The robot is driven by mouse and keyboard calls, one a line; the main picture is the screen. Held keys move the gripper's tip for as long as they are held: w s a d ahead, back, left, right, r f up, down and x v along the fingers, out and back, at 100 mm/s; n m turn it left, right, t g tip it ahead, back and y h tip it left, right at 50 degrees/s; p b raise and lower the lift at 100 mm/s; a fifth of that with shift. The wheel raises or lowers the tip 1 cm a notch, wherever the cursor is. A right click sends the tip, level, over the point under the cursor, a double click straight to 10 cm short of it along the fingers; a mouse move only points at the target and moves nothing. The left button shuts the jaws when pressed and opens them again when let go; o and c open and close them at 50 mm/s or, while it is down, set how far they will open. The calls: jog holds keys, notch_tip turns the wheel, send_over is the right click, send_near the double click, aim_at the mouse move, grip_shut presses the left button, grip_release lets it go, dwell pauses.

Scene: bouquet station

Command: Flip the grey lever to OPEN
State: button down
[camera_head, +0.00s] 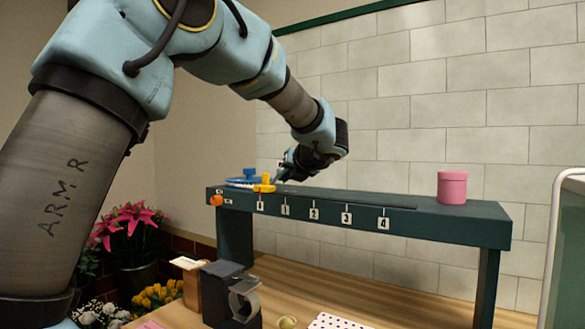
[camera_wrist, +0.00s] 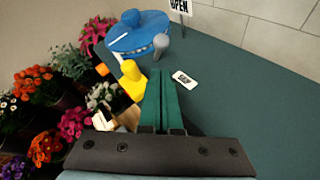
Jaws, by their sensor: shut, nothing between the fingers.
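The grey lever (camera_wrist: 161,43) shows in the wrist view as a rounded grey knob at the right edge of a blue disc (camera_wrist: 125,42). A white sign reading OPEN (camera_wrist: 180,6) stands just beyond it, and a small white label (camera_wrist: 185,80), its text hard to read, lies to the right of my fingers. My gripper (camera_wrist: 161,73) is shut and empty, its green fingertips just short of the lever, with a small gap in the picture. In the head view my gripper (camera_head: 281,180) is low over the shelf's left end beside the blue disc (camera_head: 238,181); the lever is not distinguishable there.
A yellow piece (camera_wrist: 132,80) stands close left of my fingers. An orange knob (camera_head: 216,200) is on the left end of the dark green shelf (camera_head: 450,225). A pink pot (camera_head: 452,188) stands at its right. A tape dispenser (camera_head: 243,299) and flowers (camera_head: 133,222) are below.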

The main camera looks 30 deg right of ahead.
aim_at(278, 172)
jog(key=shift+w+d+r+p, duration=0.2)
jog(key=shift+w+r, duration=0.05)
jog(key=shift+w, duration=0.3)
jog(key=shift+w+d+r+p, duration=0.15)
jog(key=shift+w+r, duration=0.05)
jog(key=shift+w, duration=0.35)
jog(key=shift+w+a+r+p, duration=0.15)
jog(key=shift+w+r+p, duration=0.1)
jog(key=shift+r+p, duration=0.25)
jog(key=shift+w+a+r+p, duration=0.3)
jog(key=shift+w+r+p, duration=0.25)
jog(key=shift+p, duration=0.3)
jog(key=shift+w+a+r+p, duration=0.4)
jog(key=shift+w+p, duration=0.25)
jog(key=shift+w, duration=0.05)
jog(key=shift+w+a, duration=0.1)
jog(key=shift+w, duration=0.1)
jog(key=shift+r, duration=0.1)
jog(key=shift+r+p, duration=0.7)
jog(key=shift+p, duration=0.15)
